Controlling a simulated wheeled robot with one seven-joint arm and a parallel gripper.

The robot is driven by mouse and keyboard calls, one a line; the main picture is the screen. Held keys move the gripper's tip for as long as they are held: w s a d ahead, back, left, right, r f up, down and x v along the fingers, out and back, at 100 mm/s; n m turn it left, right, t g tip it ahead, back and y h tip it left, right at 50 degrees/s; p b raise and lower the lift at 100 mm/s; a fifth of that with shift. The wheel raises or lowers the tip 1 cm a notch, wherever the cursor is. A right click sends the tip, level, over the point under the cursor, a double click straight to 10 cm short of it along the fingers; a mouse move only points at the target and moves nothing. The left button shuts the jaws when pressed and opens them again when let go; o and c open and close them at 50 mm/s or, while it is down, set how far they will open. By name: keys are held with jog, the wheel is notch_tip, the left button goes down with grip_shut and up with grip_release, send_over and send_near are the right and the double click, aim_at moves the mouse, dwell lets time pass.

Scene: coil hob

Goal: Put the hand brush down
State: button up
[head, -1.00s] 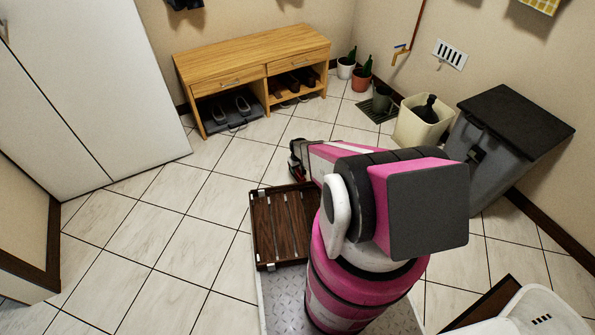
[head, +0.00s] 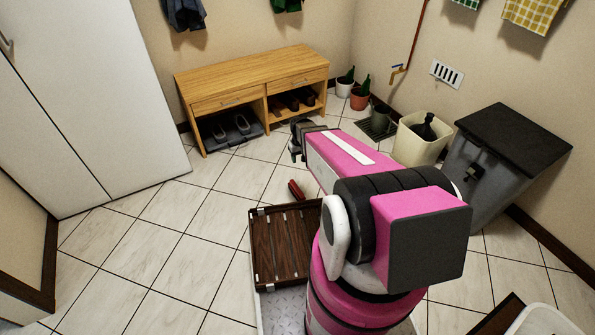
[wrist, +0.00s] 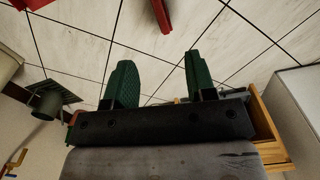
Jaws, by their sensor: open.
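The hand brush, seen as a red handle (head: 296,189), lies on the tiled floor just beyond the dark wooden slatted tray. Its far part is hidden behind my arm in the head view. In the wrist view a red piece that looks like the same handle (wrist: 162,14) shows at the top edge, cut off by the frame. My gripper (head: 296,143) is above the floor, beyond the brush and apart from it. In the wrist view its two green fingers (wrist: 160,78) stand wide apart with nothing between them.
The slatted tray (head: 257,240) is close to my base. A wooden shoe bench (head: 250,75) stands against the back wall. A cream bin (head: 414,148) and a grey lidded bin (head: 485,175) stand at right. The tiled floor at left is clear.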

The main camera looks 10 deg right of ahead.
jog(key=s+r+m, duration=0.1)
jog(key=s+r, duration=0.6)
jog(key=r, duration=0.2)
jog(key=s+r+m, duration=0.1)
jog(key=s+r, duration=0.5)
jog(key=r, duration=0.3)
jog(key=shift+s+r, duration=0.4)
jog(key=shift+o, duration=0.4)
jog(key=n, duration=0.4)
send_over(297, 187)
notch_tip(297, 187, down, 39)
notch_tip(297, 187, down, 11)
jog(key=shift+w+f, duration=0.1)
